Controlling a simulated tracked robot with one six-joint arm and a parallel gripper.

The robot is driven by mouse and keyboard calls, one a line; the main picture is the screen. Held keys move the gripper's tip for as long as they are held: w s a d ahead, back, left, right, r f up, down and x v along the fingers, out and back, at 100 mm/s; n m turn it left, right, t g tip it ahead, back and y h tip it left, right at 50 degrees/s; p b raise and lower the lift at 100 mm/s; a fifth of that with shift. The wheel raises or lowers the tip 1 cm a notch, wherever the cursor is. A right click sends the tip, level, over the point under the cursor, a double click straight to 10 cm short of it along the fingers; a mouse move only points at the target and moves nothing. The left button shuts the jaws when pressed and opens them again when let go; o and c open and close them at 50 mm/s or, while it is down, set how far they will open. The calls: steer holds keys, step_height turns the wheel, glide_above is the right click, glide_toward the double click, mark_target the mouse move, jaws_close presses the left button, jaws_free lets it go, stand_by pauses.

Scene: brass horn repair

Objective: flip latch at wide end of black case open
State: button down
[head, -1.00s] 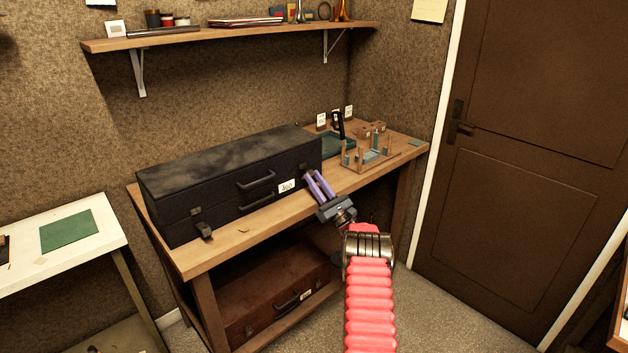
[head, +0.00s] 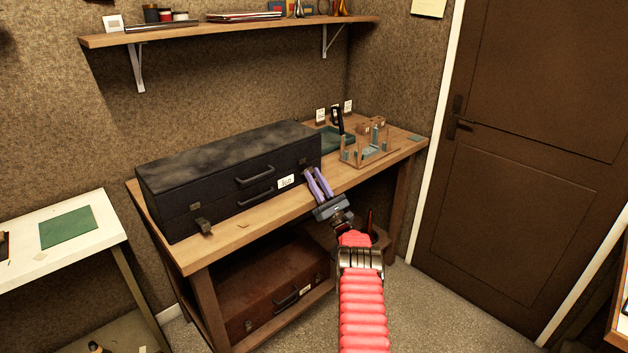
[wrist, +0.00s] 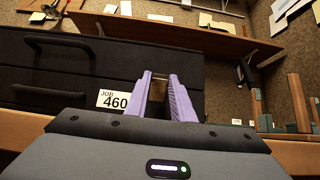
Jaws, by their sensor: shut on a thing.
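The black case (head: 225,185) lies along the workbench, with two handles on its front. Its left-hand latch (head: 203,226) hangs low on the front, below a small plate on the upper part. My gripper (head: 312,171) is at the front of the case's right end, its purple fingers around a small thing. In the wrist view the fingers (wrist: 160,75) reach to the right end of the case front (wrist: 50,70), beside the white JOB 460 tag (wrist: 114,103). The small dark part between them looks like the right-hand latch; they hide most of it, so its position cannot be told.
A wooden rack with pegs (head: 370,155) and a green mat stand right of the case on the workbench (head: 240,235). A brown case (head: 265,290) lies on the shelf below. A wall shelf (head: 230,30) hangs above. A door (head: 530,150) is at right.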

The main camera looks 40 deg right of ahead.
steer(key=c, duration=1.5)
jaws_free()
steer(key=v, duration=1.4)
steer(key=shift+a, duration=0.1)
